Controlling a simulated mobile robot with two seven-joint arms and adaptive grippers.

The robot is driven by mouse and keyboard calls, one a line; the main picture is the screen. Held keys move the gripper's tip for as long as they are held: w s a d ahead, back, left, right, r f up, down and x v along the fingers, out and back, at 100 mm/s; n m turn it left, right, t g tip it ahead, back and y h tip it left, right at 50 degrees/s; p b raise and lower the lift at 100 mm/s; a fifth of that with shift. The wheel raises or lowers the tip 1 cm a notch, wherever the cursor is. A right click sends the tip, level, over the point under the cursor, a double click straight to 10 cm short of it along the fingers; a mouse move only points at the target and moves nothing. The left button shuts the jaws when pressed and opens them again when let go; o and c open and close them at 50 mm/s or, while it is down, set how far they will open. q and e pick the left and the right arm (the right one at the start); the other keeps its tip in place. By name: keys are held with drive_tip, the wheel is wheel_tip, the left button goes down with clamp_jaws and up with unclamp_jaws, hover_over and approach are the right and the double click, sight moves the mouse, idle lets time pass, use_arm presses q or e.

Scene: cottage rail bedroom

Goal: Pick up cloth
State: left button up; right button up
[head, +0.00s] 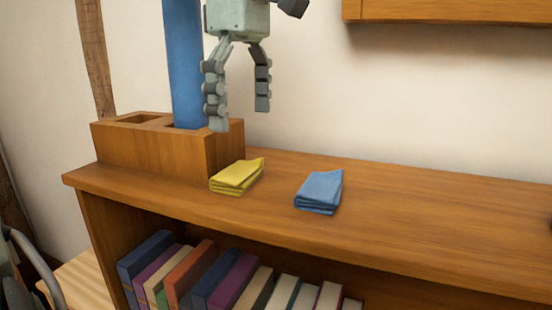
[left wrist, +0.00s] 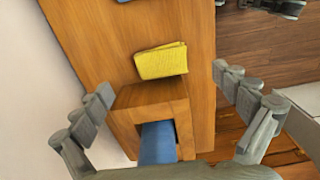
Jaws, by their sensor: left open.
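A folded yellow cloth (head: 237,177) lies on the wooden shelf top, just right of a wooden box. A folded blue cloth (head: 319,192) lies farther right on the same top, apart from the yellow one. My left gripper (head: 240,118) is open and empty, pointing down above the shelf near the box and the yellow cloth. In the left wrist view the yellow cloth (left wrist: 161,61) lies ahead, between and beyond the open fingers (left wrist: 165,98), and only an edge of the blue cloth (left wrist: 124,1) shows at the top.
The wooden box (head: 150,148) with compartments stands at the shelf's left end, a tall blue object (head: 183,65) rising from one. Several books (head: 205,275) stand below the top (head: 420,225). A wooden cabinet (head: 450,10) hangs on the wall. The top's right side is mostly clear.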

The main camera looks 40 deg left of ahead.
sight(245, 165)
use_arm(q)
drive_tip(key=shift+w+f, duration=0.2)
drive_tip(key=shift+w, duration=0.05)
drive_tip(key=shift+f, duration=0.35)
drive_tip(key=f, duration=0.5)
drive_tip(key=shift+s+f+b, duration=0.25)
drive_tip(key=shift+s+b, duration=0.15)
drive_tip(key=shift+f, duration=0.55)
drive_tip(key=c, duration=1.1)
use_arm(e)
drive_tip(key=shift+v, duration=0.9)
